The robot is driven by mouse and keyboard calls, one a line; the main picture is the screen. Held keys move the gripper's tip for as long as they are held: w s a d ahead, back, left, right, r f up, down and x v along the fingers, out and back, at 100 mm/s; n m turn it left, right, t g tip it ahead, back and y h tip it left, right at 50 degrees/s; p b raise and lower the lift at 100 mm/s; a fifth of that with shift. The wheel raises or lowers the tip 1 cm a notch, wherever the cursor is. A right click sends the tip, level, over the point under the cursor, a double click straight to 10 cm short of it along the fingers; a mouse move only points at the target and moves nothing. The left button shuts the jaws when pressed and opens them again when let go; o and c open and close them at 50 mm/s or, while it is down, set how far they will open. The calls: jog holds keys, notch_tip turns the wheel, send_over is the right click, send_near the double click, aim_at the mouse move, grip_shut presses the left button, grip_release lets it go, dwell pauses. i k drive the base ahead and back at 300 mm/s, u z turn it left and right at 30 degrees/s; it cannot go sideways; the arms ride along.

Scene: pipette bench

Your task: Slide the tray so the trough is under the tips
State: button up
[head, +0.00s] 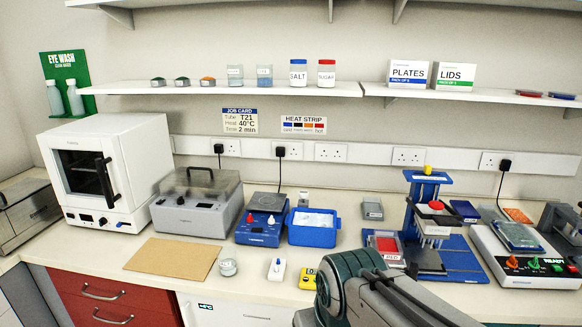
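A blue stand (427,185) rises from a blue base plate (462,262) at the right of the bench. It has a yellow knob on top, a red round part and a pale block of what look like tips below. A trough with red contents and a label (386,248) sits at the left of the stand, to the left of the tips and not under them. The tray under it is hard to tell apart from the base, and my arm partly covers this area. My arm enters from the bottom, in front of the stand; my gripper's fingers do not show.
Left are a blue ice tub (313,228), a blue hotplate (262,222), a grey lidded bath (197,203) and a white oven (102,170). A yellow block (309,278) lies near the front edge.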

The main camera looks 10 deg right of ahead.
aim_at(420, 257)
jog(key=z, duration=1.35)
